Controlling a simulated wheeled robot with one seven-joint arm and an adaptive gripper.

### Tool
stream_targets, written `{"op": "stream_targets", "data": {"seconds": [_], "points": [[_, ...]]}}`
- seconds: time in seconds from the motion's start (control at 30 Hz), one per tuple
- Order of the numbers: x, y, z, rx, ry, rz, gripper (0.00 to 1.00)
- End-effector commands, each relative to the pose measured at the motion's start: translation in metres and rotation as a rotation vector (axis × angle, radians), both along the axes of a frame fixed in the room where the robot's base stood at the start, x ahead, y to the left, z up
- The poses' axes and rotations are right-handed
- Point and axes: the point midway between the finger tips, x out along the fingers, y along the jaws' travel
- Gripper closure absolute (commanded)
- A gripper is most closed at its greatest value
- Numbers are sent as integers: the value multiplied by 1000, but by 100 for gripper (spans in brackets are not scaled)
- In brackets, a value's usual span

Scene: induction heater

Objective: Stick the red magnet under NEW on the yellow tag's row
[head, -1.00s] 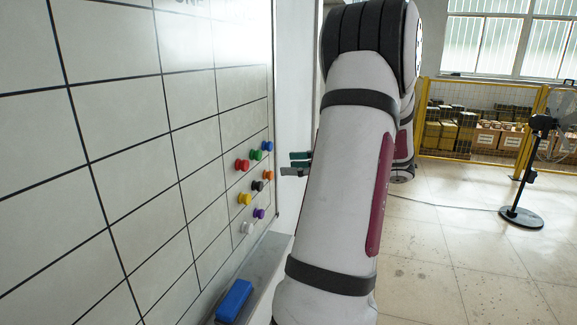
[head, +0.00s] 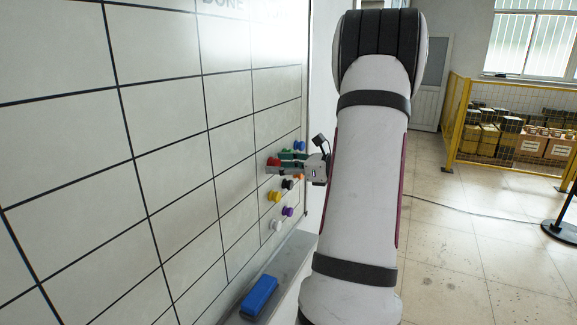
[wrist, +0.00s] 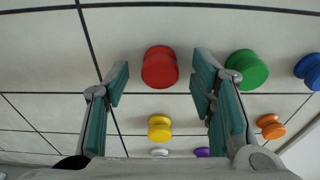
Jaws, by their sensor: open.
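The red magnet (wrist: 160,67) sits on the whiteboard (head: 75,150) between the two open fingers of my gripper (wrist: 160,88) in the wrist view, nearer the left finger's tip than the right. In the head view the red magnet (head: 273,162) is at the tips of my gripper (head: 283,163), which reaches the board from the right. The fingers do not touch the magnet in the wrist view. The yellow tag and the word NEW are not seen. Part of a DONE heading (head: 222,3) shows at the top.
A green magnet (wrist: 247,69) is just outside the right finger. Yellow (wrist: 159,127), blue (wrist: 309,70) and orange (wrist: 270,126) magnets are close by, with black, purple and white ones too. A blue eraser (head: 260,295) lies on the ledge below the board.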

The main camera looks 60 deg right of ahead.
Motion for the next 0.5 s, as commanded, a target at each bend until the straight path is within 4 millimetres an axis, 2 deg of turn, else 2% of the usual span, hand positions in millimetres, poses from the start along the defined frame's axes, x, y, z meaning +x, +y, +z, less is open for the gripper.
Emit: {"op": "stream_targets", "data": {"seconds": [0.2, 0.4, 0.43, 0.5], "points": [[0, 0, 0, 0, 0, 0, 49], [0, 0, 0, 0, 0, 0, 94], [0, 0, 0, 0, 0, 0, 99], [0, 0, 0, 0, 0, 0, 99]]}}
